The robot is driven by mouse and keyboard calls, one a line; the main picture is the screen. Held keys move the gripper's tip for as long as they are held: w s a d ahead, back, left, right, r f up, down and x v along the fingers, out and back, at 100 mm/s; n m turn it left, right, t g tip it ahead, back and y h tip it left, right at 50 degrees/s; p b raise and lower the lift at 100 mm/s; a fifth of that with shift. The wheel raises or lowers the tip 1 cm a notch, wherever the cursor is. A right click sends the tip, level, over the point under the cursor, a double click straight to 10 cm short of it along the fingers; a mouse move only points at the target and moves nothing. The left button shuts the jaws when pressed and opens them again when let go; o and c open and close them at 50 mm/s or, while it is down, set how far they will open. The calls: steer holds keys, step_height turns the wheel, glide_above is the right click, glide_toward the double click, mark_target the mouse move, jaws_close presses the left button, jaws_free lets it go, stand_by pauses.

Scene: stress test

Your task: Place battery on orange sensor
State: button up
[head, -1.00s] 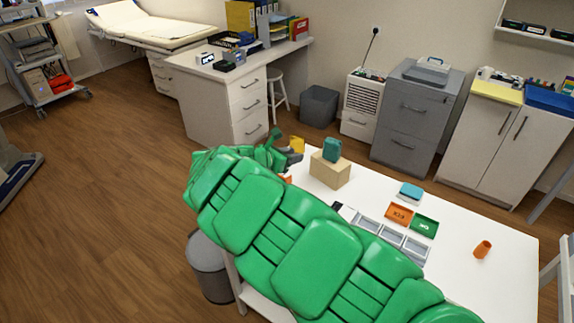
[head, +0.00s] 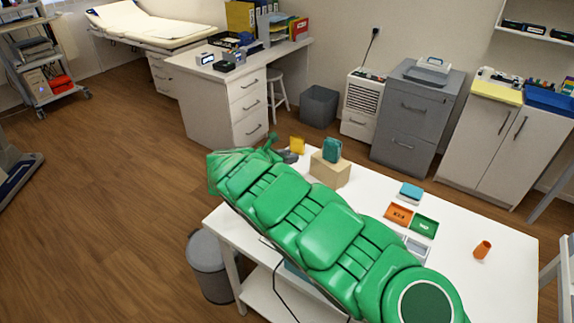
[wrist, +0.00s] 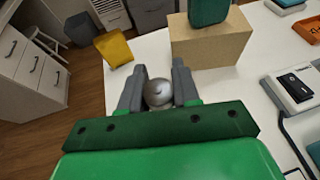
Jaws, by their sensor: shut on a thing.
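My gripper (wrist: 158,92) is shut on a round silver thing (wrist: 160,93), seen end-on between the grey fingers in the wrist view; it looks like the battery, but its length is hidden. In the head view my gripper (head: 290,156) is small, at the table's far left corner, just left of the wooden block. An orange cup-shaped piece (head: 482,249) stands far to the right on the white table (head: 460,280); I cannot tell whether it is the orange sensor. My green arm hides part of the table.
A wooden block (head: 329,171) carries a teal object (head: 332,149). A yellow piece (head: 297,145) is near the gripper. Orange (head: 398,214) and green (head: 424,226) trays and a blue-topped box (head: 411,192) lie right. A black-faced device (wrist: 293,88) shows in the wrist view.

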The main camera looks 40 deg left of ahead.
steer(key=shift+w+a+f, duration=0.25)
steer(key=shift+f, duration=0.15)
steer(key=shift+w+a+f, duration=0.2)
steer(key=shift+f, duration=1.65)
steer(key=shift+f, duration=0.15)
steer(key=o, duration=1.1)
steer(key=shift+c, duration=0.2)
steer(key=shift+r, duration=0.2)
steer(key=v, duration=1.2)
